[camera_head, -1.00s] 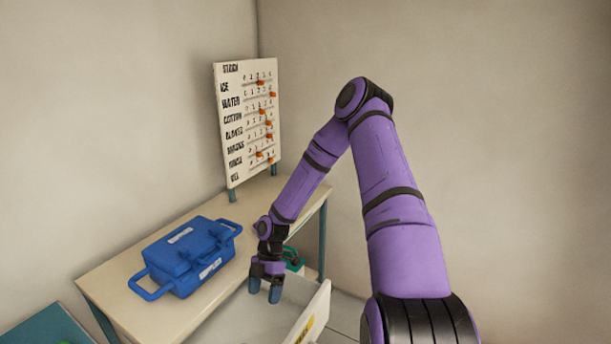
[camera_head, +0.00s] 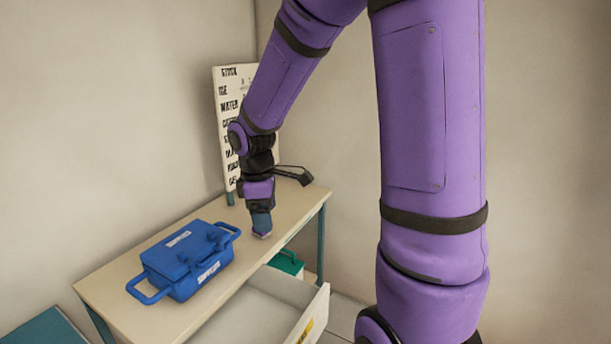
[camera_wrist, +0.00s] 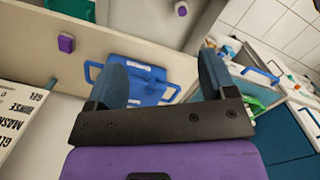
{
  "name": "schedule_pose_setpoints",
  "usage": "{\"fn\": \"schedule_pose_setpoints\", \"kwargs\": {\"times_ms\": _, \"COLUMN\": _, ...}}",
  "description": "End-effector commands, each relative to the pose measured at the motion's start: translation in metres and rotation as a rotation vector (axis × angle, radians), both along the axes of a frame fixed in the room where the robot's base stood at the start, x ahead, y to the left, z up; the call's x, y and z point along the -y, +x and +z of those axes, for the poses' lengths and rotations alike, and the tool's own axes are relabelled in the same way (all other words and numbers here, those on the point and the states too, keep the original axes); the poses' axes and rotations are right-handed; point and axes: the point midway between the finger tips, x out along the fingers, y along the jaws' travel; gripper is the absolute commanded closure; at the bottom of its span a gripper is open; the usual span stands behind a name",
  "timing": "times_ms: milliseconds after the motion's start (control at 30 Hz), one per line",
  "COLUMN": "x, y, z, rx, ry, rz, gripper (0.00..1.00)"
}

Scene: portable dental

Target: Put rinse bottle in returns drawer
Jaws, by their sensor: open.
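My gripper (camera_head: 261,226) is low over the right part of the table (camera_head: 113,291), with its fingers pointing down in the head view. In the wrist view its two fingers (camera_wrist: 162,78) are spread, with nothing held between them. A small purple object (camera_wrist: 67,43) stands on the tabletop, apart from the fingers; I cannot tell whether it is the rinse bottle. A smaller purple-and-white object (camera_wrist: 181,9) shows near the top edge. An open pale drawer (camera_head: 309,322) with a yellow label on its front sticks out below the table's front edge.
A blue case (camera_head: 188,260) with handles sits on the table left of my gripper. A stock board (camera_head: 229,125) stands at the back, partly hidden by my arm. A green case (camera_head: 287,262) is below the table. A teal surface (camera_head: 45,329) is at lower left.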

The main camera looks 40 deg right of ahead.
Motion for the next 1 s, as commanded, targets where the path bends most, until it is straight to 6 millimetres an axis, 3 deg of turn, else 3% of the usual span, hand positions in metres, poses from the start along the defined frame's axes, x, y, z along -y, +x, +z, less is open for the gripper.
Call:
{"fn": "schedule_pose_setpoints", "kwargs": {"times_ms": 33, "x": -0.004, "y": -0.007, "z": 0.016, "rx": 0.034, "ry": -0.016, "rz": -0.038, "gripper": 0.23}}
{"fn": "schedule_pose_setpoints", "kwargs": {"times_ms": 200, "x": -0.015, "y": -0.035, "z": 0.060, "rx": 0.136, "ry": -0.037, "rz": -0.195, "gripper": 0.23}}
{"fn": "schedule_pose_setpoints", "kwargs": {"times_ms": 500, "x": -0.034, "y": -0.095, "z": 0.121, "rx": 0.322, "ry": 0.016, "rz": -0.468, "gripper": 0.23}}
{"fn": "schedule_pose_setpoints", "kwargs": {"times_ms": 800, "x": -0.046, "y": -0.159, "z": 0.157, "rx": 0.464, "ry": 0.164, "rz": -0.713, "gripper": 0.23}}
{"fn": "schedule_pose_setpoints", "kwargs": {"times_ms": 1000, "x": -0.048, "y": -0.182, "z": 0.164, "rx": 0.500, "ry": 0.238, "rz": -0.800, "gripper": 0.23}}
